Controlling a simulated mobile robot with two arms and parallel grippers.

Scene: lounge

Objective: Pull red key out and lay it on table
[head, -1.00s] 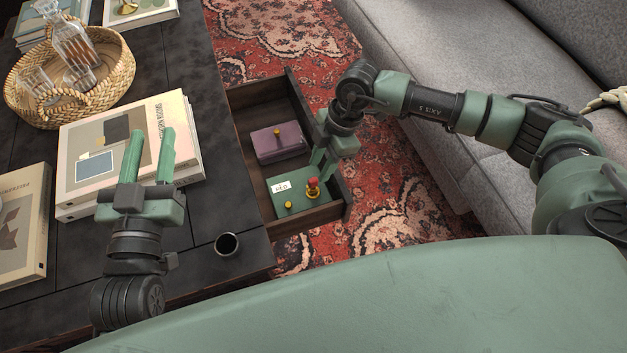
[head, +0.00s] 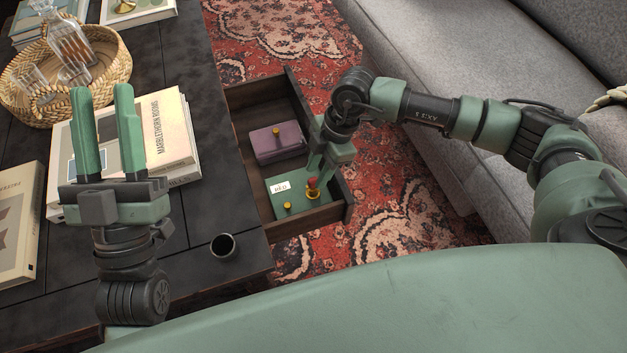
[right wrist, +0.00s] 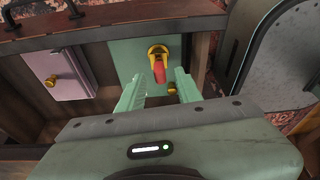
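The red key (head: 313,183) stands upright in a brass lock on a green box (head: 305,195), which carries a white label reading "RED". The box lies in the open drawer (head: 235,97). In the right wrist view the red key (right wrist: 159,72) shows just beyond and between the fingertips of my right gripper (right wrist: 158,82), which is open; I see no contact. In the head view my right gripper (head: 318,163) is low over the key. My left gripper (head: 105,100) is open and empty above the books on the dark table (head: 190,240).
A mauve box (head: 277,145) with a brass knob lies further back in the drawer. The table holds books (head: 170,130), a wicker tray (head: 100,95) with glassware and a small black cup (head: 223,246). A grey sofa (head: 430,60) stands at the right.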

